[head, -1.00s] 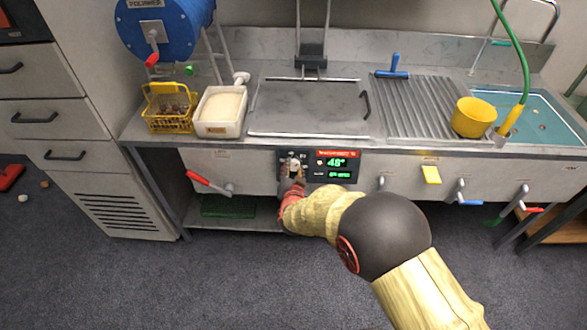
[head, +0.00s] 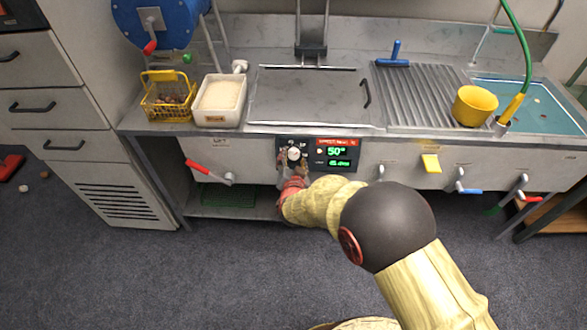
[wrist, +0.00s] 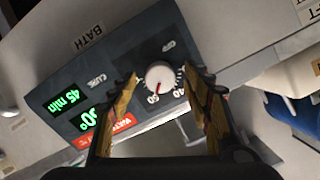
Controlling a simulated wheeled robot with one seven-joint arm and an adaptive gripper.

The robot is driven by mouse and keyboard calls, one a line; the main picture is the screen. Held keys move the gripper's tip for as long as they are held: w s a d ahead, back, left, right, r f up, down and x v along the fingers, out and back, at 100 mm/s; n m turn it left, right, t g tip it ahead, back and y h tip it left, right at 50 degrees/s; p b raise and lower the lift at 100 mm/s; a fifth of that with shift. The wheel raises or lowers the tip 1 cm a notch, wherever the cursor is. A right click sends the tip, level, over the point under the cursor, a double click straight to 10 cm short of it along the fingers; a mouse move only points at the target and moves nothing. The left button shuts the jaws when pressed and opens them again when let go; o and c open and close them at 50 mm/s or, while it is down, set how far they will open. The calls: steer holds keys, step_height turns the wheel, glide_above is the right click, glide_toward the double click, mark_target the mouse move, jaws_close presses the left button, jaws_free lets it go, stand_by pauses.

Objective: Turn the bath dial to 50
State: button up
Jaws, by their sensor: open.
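The bath dial (wrist: 159,75) is a white round knob on a dark panel; it also shows in the head view (head: 293,155). Its red mark points toward the printed 50. The green display (head: 336,151) beside it reads 50°, and the wrist view shows part of that reading (wrist: 90,117). My gripper (wrist: 166,78) is open, with one finger on each side of the dial and visible gaps to it. In the head view my gripper (head: 294,166) is at the panel, just below the dial, its fingertips partly hidden by its own body.
A red-handled lever (head: 212,174) is left of the panel, and other valve levers (head: 462,182) stick out to its right. A yellow basket (head: 168,98), a white tub (head: 220,100) and a yellow pot (head: 475,105) stand on the counter above. The floor in front is clear.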

steer(key=v, duration=1)
steer(key=shift+s, duration=0.4)
steer(key=shift+r, duration=0.15)
